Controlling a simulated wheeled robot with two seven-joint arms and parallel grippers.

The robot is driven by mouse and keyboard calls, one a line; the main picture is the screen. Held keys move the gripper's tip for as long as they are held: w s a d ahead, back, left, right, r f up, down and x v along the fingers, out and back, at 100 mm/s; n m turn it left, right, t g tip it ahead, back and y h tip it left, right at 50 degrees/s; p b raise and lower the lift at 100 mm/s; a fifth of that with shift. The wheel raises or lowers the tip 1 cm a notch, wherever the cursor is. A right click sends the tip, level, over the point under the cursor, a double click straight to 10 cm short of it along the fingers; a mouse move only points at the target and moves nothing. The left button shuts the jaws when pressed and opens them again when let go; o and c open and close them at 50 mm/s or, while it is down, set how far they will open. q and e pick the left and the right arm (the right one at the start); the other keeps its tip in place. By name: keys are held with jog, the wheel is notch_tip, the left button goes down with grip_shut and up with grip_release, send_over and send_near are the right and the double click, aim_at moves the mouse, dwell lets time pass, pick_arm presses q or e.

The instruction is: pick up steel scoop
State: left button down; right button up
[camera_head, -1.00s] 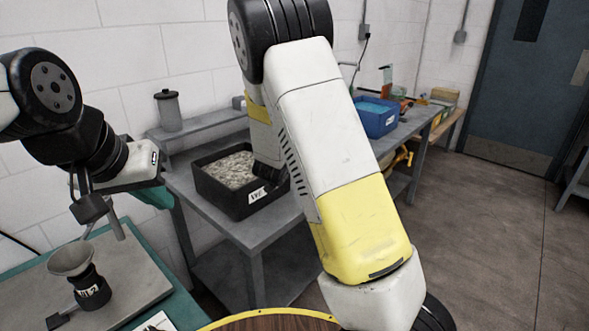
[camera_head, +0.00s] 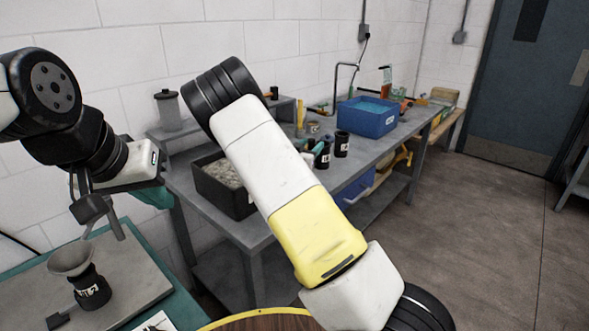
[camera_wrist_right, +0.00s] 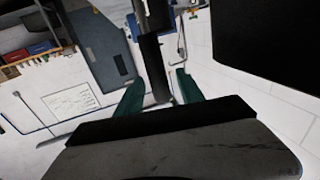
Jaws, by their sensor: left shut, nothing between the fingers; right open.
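I cannot make out the steel scoop in either view. A black gravel tray (camera_head: 222,200) on the grey bench is partly hidden behind my right forearm. In the right wrist view, my right gripper (camera_wrist_right: 160,88) is open, its teal fingers apart. A dark cylinder (camera_wrist_right: 152,65) shows between or beyond them; I cannot tell what it is or whether it touches. In the head view my arm hides most of this gripper. My left gripper (camera_head: 155,196) is shut and empty above the left table, partly hidden by its wrist.
A funnel (camera_head: 72,258) sits on a black labelled jar at the left table. On the grey bench stand dark jars (camera_head: 342,144), a blue bin (camera_head: 367,117) and, on its shelf, a grey canister (camera_head: 168,110). A round wooden top (camera_head: 262,322) is in front. Floor at right is clear.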

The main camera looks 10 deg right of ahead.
jog(key=shift+w+d, duration=0.2)
jog(key=shift+w, duration=0.05)
grip_shut()
jog(key=shift+r, duration=0.1)
